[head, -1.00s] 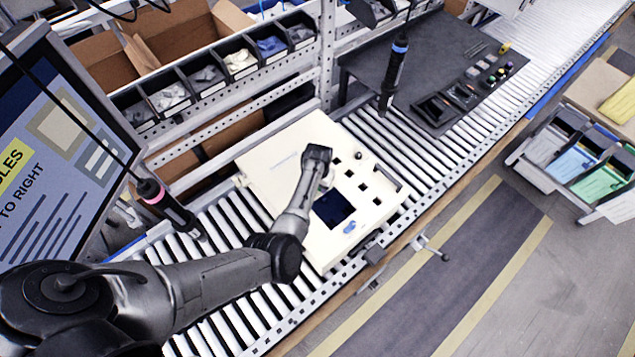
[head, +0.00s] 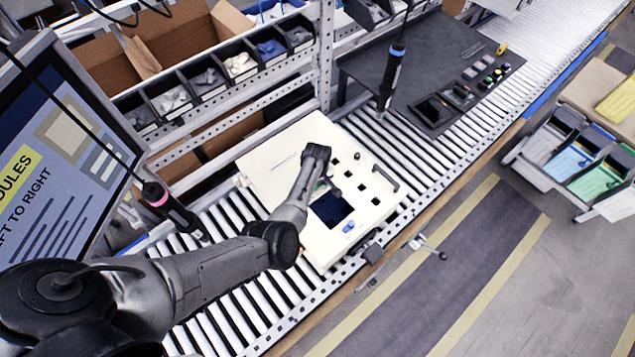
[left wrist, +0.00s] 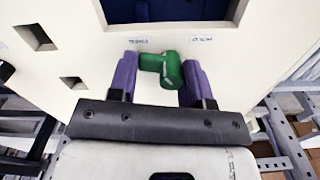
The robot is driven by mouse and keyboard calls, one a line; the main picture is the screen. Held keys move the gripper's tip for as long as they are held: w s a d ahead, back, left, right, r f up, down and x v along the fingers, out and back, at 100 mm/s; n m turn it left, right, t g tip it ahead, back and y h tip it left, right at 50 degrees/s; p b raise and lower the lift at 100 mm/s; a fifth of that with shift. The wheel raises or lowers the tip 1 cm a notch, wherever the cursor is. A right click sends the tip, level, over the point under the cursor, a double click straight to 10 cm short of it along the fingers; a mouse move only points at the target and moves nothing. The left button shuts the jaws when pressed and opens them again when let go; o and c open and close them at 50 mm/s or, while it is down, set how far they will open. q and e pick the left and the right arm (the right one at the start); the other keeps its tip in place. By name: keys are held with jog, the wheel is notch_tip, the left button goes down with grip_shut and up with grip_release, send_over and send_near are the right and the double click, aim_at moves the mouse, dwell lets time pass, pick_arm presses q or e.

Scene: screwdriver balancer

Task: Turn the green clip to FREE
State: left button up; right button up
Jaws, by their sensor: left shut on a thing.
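The green clip (left wrist: 165,68) is on the cream panel (left wrist: 85,45), just beside the dark square opening, in the left wrist view. It has a rounded body with an arm pointing left. Small printed labels, too blurred to read, sit on either side of it. My left gripper (left wrist: 160,80) has its purple fingers on both sides of the clip, shut on it. In the head view my left gripper (head: 328,186) is over the cream panel (head: 275,165), and the clip is hidden behind it. My right gripper is not in view.
The panel lies on a roller conveyor (head: 240,318). A blue part (head: 349,227) sits near its front edge. Two hanging screwdrivers (head: 392,78) (head: 175,209) flank it. A dark mat (head: 445,45) with small trays is at the back right. Bins (head: 205,82) line the rack behind.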

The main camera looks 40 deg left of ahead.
pick_arm(q)
jog(key=shift+a+n, duration=0.1)
jog(key=shift+n, duration=1.1)
jog(key=o, duration=0.9)
notch_tip(320, 180, up, 14)
jog(key=shift+f, duration=0.1)
dwell(0.5)
